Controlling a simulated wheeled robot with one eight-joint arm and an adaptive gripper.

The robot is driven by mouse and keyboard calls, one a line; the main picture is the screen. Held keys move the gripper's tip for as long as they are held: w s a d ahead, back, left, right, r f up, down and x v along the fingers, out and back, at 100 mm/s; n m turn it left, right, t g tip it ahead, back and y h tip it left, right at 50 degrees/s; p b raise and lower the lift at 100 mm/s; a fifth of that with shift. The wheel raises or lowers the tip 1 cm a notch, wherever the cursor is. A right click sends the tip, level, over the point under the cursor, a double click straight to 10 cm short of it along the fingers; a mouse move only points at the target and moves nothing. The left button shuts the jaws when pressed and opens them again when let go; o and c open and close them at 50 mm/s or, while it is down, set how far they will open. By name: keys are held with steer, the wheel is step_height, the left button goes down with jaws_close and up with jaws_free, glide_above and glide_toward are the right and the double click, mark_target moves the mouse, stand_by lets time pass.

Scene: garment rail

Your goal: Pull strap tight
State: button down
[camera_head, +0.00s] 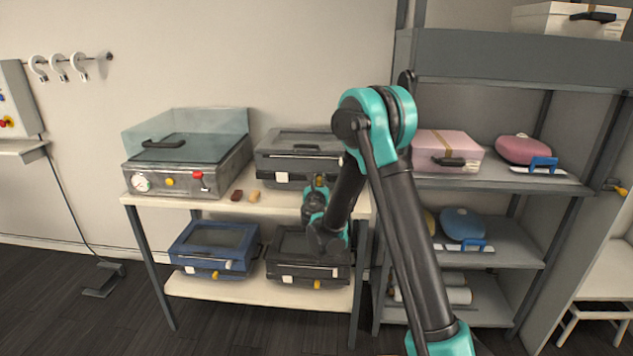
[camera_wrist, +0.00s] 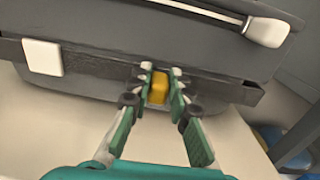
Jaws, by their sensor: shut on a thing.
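A grey case (camera_head: 290,165) sits at the right end of the table top. A dark strap (camera_head: 298,178) runs across its front, with a white block (camera_head: 281,178) at the left part. In the wrist view the strap (camera_wrist: 100,66) and white block (camera_wrist: 43,57) show larger. A yellow tab (camera_wrist: 159,88) sits at the strap's middle. My gripper (camera_wrist: 161,86) has one finger on each side of this tab and is shut on it. In the head view my gripper (camera_head: 319,187) is at the case's front right, and my arm hides the case's right end.
A blue case (camera_head: 212,248) and a black case (camera_head: 290,262) lie on the lower shelf. A grey rack (camera_head: 495,184) stands right.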

steer(key=c, duration=1.4)
jaws_free()
steer(key=shift+d, duration=0.3)
steer(key=shift+s+a, duration=0.1)
steer(key=shift+s, duration=0.05)
steer(key=shift+s, duration=0.3)
steer(key=s, duration=1.1)
steer(key=shift+s, duration=0.1)
